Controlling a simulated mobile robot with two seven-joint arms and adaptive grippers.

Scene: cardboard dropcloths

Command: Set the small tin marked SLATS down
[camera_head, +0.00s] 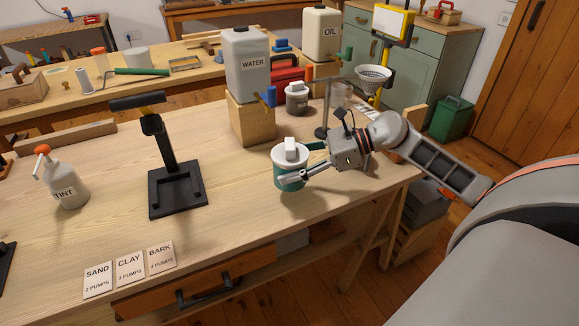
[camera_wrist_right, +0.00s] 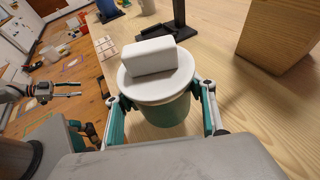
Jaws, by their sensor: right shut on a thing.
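A small green tin (camera_head: 291,182) with a white lid and a blocky white knob is between the fingers of my right gripper (camera_head: 298,176) in the head view. The right wrist view shows the tin (camera_wrist_right: 160,110) upright, with a finger of my right gripper (camera_wrist_right: 160,108) closed against each side. No lettering shows on it, so I cannot read its mark. It is over the front right part of the wooden table (camera_head: 232,205); I cannot tell whether its base touches. My left gripper (camera_wrist_right: 66,90) shows small at the left of the right wrist view, its fingers apart and empty.
Behind the tin are the WATER container (camera_head: 247,70) on a wooden block (camera_head: 251,122) and a grey lidded tin (camera_head: 297,98). A black stand (camera_head: 176,190), TINT bottle (camera_head: 66,185) and several cards (camera_head: 130,268) are left. Bare table lies between the black stand and the tin.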

